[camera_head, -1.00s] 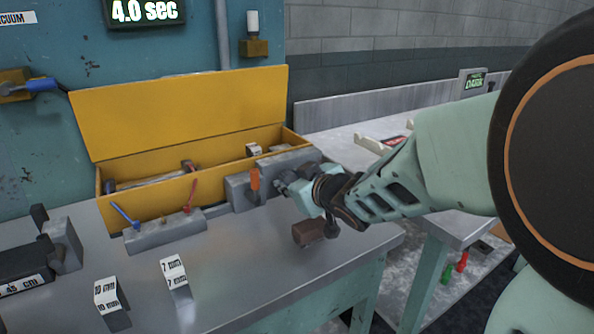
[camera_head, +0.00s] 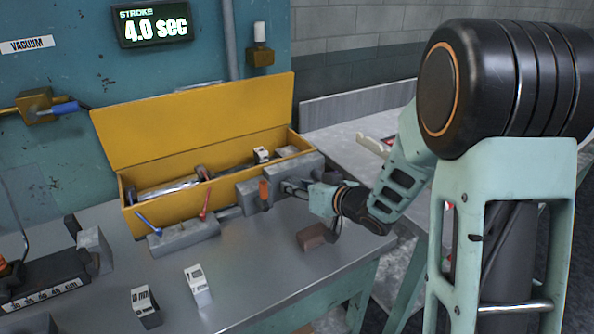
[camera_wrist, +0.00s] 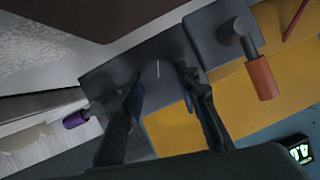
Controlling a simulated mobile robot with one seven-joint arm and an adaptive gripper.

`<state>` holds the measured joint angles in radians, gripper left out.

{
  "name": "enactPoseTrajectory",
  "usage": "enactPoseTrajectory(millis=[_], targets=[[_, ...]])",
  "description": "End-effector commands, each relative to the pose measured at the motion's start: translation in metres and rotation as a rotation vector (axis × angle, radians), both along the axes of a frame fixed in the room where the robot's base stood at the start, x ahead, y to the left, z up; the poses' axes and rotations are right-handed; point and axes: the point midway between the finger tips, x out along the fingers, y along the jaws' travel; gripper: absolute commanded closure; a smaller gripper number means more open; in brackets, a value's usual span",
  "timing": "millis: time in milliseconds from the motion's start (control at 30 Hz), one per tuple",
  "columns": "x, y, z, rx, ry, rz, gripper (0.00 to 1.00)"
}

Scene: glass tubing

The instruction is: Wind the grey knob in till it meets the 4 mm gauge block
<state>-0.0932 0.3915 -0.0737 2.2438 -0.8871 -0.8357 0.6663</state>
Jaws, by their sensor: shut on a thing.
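My gripper (camera_head: 298,188) is at the right end of the grey block (camera_head: 290,167) in front of the open yellow box. In the wrist view my gripper (camera_wrist: 161,80) has its two dark fingers on either side of a dark grey knob (camera_wrist: 158,62) with a white line. The fingers are shut on it; its edges are hard to tell from the grey block behind. A white gauge block (camera_head: 262,155) sits at the box, its label too small to read. Two other gauge blocks, one marked 10 mm (camera_head: 146,307) and one 7 mm (camera_head: 198,285), stand on the bench.
An orange-handled lever (camera_head: 264,190) stands just left of my gripper; a purple-ended one (camera_wrist: 75,120) shows in the wrist view. A brown block (camera_head: 311,237) lies on the bench below my wrist. The yellow box (camera_head: 190,125) stands behind. The bench's front middle is clear.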

Motion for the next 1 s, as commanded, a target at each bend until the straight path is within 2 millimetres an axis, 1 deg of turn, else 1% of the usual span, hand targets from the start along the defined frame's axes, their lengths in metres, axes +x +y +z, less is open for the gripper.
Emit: enactPoseTrajectory(millis=[33,300,500,700,1000], targets=[[0.001,-0.0021,0.0064,0.037,0.028,-0.003,0.95],[0.0018,-0.0023,0.0038,0.214,0.145,-0.001,0.95],[0.0023,-0.0026,0.002,0.301,0.202,0.0,0.95],[0.0022,-0.002,0.0005,0.35,0.234,0.0,0.95],[0.0025,-0.0021,-0.0009,0.367,0.245,0.001,0.95]])
